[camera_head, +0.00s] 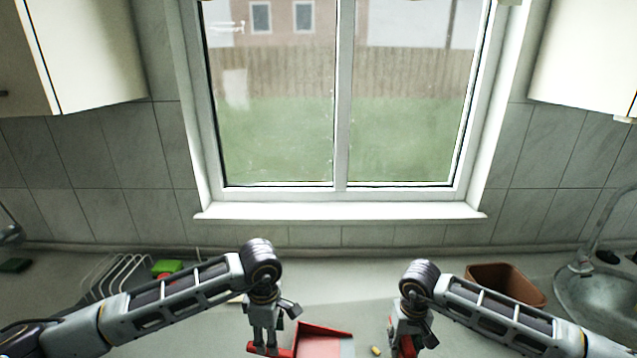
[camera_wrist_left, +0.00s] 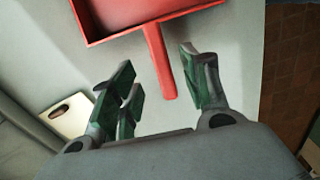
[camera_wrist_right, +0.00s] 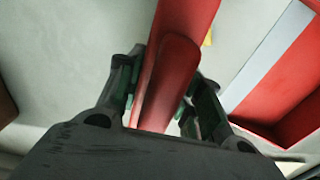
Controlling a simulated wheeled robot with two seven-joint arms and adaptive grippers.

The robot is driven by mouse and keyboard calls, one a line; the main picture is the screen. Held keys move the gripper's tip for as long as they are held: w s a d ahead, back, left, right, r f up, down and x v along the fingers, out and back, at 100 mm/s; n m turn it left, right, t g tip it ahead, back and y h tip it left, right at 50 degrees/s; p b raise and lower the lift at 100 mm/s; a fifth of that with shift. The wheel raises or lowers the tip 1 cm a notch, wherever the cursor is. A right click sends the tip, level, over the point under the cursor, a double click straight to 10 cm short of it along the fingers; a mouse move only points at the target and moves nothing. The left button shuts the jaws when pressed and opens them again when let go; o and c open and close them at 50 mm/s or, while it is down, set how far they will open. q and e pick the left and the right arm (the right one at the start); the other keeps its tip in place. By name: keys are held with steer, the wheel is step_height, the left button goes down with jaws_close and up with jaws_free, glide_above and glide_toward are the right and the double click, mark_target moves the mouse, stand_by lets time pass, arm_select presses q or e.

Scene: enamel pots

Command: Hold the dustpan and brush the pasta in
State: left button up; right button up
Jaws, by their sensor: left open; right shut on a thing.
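The red dustpan (camera_head: 325,342) lies on the counter at the bottom middle of the head view. Its handle (camera_wrist_left: 160,62) points toward my left gripper (camera_wrist_left: 158,72), which is open with the handle's end between its spread fingers. In the head view, my left gripper (camera_head: 268,346) is at the dustpan's left. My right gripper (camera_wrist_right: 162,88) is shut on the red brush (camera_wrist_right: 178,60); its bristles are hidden. In the head view, my right gripper (camera_head: 404,345) is right of the dustpan. A small yellow pasta piece (camera_head: 376,351) lies between dustpan and brush; it partly shows in the right wrist view (camera_wrist_right: 208,39).
A brown container (camera_head: 505,280) stands at the right, beside the sink (camera_head: 600,300). A wire rack (camera_head: 118,272) and a green sponge (camera_head: 167,267) are at the left. A pale board (camera_wrist_left: 68,116) lies near my left gripper. The counter below the window is mostly clear.

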arm_select(q)
steer(key=shift+f, duration=3.6)
steer(key=shift+c, duration=0.2)
jaws_close()
